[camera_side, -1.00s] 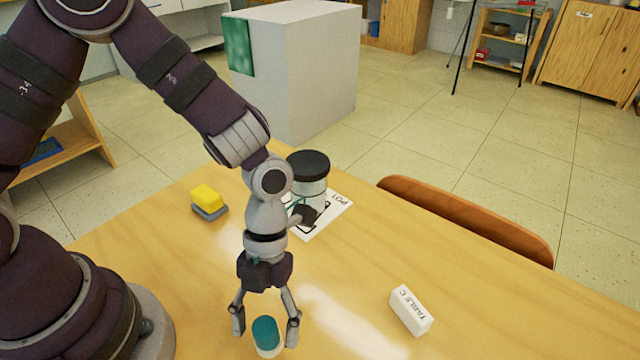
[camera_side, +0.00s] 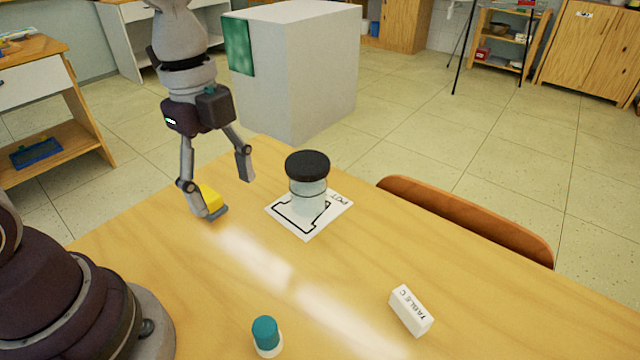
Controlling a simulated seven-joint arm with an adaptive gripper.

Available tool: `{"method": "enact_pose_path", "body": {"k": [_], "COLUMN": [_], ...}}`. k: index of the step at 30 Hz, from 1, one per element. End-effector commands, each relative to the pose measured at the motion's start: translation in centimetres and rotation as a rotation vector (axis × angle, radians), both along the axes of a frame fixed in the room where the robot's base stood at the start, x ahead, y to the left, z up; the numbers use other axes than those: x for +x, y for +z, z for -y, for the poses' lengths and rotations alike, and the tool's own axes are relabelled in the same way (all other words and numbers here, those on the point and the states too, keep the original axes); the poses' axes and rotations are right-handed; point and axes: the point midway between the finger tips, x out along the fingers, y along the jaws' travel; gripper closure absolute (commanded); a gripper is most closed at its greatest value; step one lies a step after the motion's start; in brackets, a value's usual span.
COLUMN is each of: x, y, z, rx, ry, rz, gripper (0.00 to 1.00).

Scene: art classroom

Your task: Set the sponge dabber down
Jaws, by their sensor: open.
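The sponge dabber, which I take to be the small white piece with a rounded teal top (camera_side: 267,337), stands upright on the table near the front edge of the picture. Nothing touches it. My gripper (camera_side: 222,187) is open and well away from it, up and to the left in the picture. A yellow block on a grey base (camera_side: 211,197) is close to the gripper, partly hidden behind its left finger. I cannot tell whether that finger touches the block. I see nothing held between the fingers.
A clear jar with a black lid (camera_side: 308,184) stands on a white marked sheet (camera_side: 321,222) right of my gripper. A white "TABLE C" block (camera_side: 411,311) lies at the right. A brown chair back (camera_side: 470,218) lines the far edge. The table's middle (camera_side: 300,275) is clear.

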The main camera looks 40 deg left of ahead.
Motion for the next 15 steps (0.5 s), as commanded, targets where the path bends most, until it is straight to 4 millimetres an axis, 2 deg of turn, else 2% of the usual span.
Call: {"method": "enact_pose_path", "body": {"k": [1,3,6,10,15], "x": [-0.4,-0.9,-1.8,-2.4,-2.5], "y": [1.1,2.2,3.1,3.5,3.6], "z": [-1.3,-3.0,-4.7,-5.7,-5.9], "rx": [0.003,-0.049,-0.182,-0.326,-0.362], "ry": [0.256,0.656,1.109,1.426,1.505], "rz": [0.086,0.196,0.298,0.341,0.343], "gripper": [0.43,0.43,0.43,0.43,0.43]}}
